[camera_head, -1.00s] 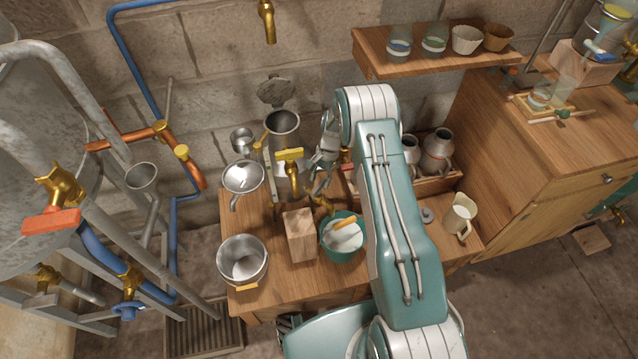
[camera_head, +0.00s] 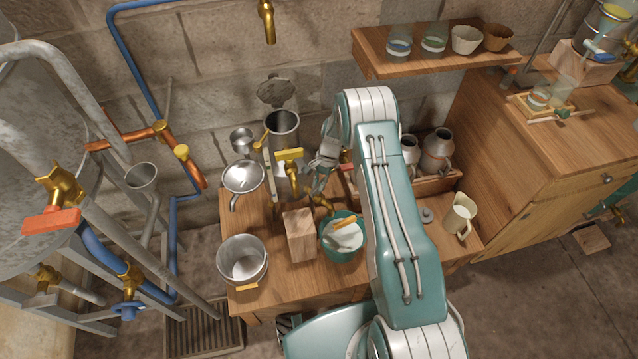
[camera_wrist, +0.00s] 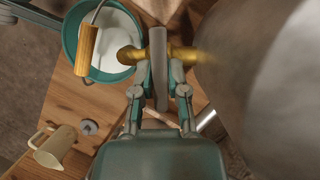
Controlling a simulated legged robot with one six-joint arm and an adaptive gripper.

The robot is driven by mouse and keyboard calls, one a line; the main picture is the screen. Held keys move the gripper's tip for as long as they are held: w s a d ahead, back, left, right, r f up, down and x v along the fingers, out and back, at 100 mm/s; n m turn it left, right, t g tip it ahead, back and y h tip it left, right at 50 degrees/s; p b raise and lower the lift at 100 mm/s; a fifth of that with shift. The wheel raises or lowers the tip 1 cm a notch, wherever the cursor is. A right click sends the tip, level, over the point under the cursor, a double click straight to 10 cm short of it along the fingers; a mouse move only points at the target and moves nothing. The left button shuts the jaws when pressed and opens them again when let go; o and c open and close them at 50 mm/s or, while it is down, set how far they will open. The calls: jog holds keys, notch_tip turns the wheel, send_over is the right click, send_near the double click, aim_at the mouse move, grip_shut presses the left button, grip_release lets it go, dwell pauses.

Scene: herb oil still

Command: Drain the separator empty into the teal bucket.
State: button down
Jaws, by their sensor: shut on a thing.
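The separator (camera_head: 284,130) is a tall grey metal cylinder at the back of the wooden bench. It also shows as a blurred grey surface in the wrist view (camera_wrist: 265,70). A brass tap (camera_wrist: 182,53) extends from its side toward the teal bucket (camera_wrist: 69,38). My gripper (camera_wrist: 159,92) is shut on the tap's grey lever (camera_wrist: 158,68), which lies across the brass body. In the head view, my gripper (camera_head: 320,180) is right of the separator, with its hold partly hidden. The teal bucket (camera_head: 326,248) stands below, with white inside and a wooden-gripped handle.
A wooden block (camera_head: 300,236) stands left of the bucket, beside a steel pot (camera_head: 242,262). A cream jug (camera_head: 459,216) is at the bench's right. Metal cans (camera_head: 438,150) stand behind my arm. A shelf (camera_head: 440,58) overhangs the back.

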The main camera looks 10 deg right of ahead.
jog(key=shift+m, duration=0.4)
jog(key=c, duration=0.6)
grip_release()
jog(key=shift+c, duration=0.2)
jog(key=v, duration=1.1)
jog(key=shift+d+r, duration=0.15)
jog(key=shift+r, duration=0.25)
